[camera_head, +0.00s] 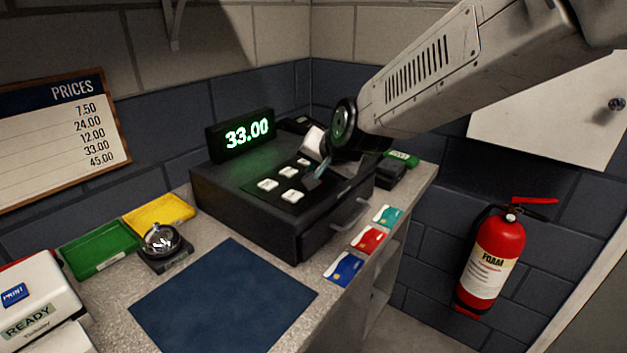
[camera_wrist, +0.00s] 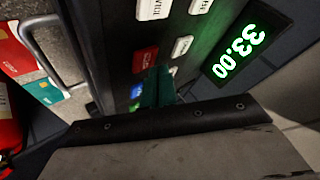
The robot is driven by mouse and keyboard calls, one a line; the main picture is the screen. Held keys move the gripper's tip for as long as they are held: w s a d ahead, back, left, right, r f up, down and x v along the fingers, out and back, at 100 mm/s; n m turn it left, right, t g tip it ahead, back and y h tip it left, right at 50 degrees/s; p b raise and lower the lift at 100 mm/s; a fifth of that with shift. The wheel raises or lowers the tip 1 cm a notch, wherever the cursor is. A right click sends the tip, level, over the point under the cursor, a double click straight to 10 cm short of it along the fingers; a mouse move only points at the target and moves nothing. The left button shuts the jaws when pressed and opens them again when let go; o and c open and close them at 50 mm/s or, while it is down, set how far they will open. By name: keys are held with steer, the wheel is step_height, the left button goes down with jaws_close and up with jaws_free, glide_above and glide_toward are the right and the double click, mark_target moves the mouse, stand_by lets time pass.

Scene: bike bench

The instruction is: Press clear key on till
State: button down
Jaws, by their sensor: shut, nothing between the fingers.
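The dark till (camera_head: 240,205) stands on the counter in the head view, its lit green display (camera_head: 247,133) reading 33.00. White keys (camera_head: 268,185) show on its top; others are hidden behind my arm. In the wrist view a red key (camera_wrist: 143,59) lies just left of my fingers, with white keys (camera_wrist: 182,46) around it and a blue key (camera_wrist: 137,90) partly hidden. I cannot read which key is clear. My gripper (camera_head: 318,176) is shut and empty, pointing down over the right part of the keypad. It also shows in the wrist view (camera_wrist: 158,84). I cannot tell whether it touches a key.
Blue, red and teal cards (camera_head: 368,240) lie along the counter's right edge, near the drawer handle (camera_head: 350,215). A bell (camera_head: 160,239), green tray (camera_head: 99,248), yellow tray (camera_head: 158,212) and dark blue mat (camera_head: 223,300) are at left. A fire extinguisher (camera_head: 493,262) hangs at right.

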steer(key=shift+f, duration=0.1)
stand_by(0.3)
steer(key=shift+f, duration=0.5)
stand_by(0.4)
steer(key=shift+r, duration=0.6)
steer(key=shift+r, duration=3.05)
